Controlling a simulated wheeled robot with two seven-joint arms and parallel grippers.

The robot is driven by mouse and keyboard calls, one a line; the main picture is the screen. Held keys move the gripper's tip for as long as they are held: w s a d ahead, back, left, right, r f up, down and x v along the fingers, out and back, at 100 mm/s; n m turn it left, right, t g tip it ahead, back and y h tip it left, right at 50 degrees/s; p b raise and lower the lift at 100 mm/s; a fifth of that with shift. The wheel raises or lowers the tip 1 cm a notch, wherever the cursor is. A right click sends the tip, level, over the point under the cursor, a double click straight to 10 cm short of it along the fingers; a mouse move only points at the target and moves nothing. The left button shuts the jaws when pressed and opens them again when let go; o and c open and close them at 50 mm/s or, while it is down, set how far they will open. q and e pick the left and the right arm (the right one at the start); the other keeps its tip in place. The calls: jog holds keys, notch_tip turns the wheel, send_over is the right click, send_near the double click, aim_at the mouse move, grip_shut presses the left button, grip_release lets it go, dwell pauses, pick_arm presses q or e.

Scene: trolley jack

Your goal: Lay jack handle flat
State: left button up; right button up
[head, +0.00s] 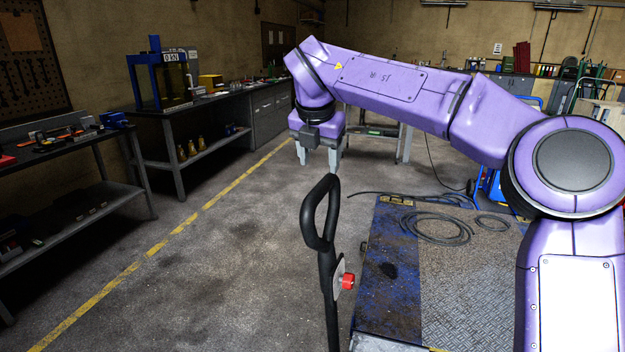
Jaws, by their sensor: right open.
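The black jack handle (327,264) stands nearly upright in the lower middle of the head view, with a loop grip at its top. A red knob (348,281) sits on its right side. The lower end of the handle runs out of the picture. My right gripper (319,168) points down just above and behind the top of the loop in the picture. Its two grey fingers are apart with nothing between them, and they do not appear to touch the handle. My left gripper is not in view.
A low platform (388,290) with worn blue paint and a metal tread surface stands right of the handle, with coiled black cable (437,228) on it. Workbenches (200,106) line the left wall. The concrete floor (220,270) left of the handle is clear.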

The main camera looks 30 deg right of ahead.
aim_at(320, 184)
jog(key=f, duration=0.3)
jog(key=shift+s+d, duration=0.4)
jog(key=w+f, duration=0.2)
jog(key=f, duration=0.1)
jog(key=w+f, duration=0.1)
jog(key=shift+d+f+p, duration=0.2)
jog(key=shift+d+p, duration=0.05)
jog(key=shift+p, duration=0.15)
jog(key=shift+w+d+f, duration=0.1)
jog(key=shift+d+f, duration=0.05)
jog(key=shift+f, duration=0.05)
jog(key=shift+s+d+r, duration=0.15)
jog(key=shift+s+r, duration=0.1)
jog(key=shift+s, duration=0.3)
jog(key=shift+c, duration=1.2)
jog(key=shift+w+a, duration=0.2)
jog(key=shift+w, duration=0.05)
grip_shut()
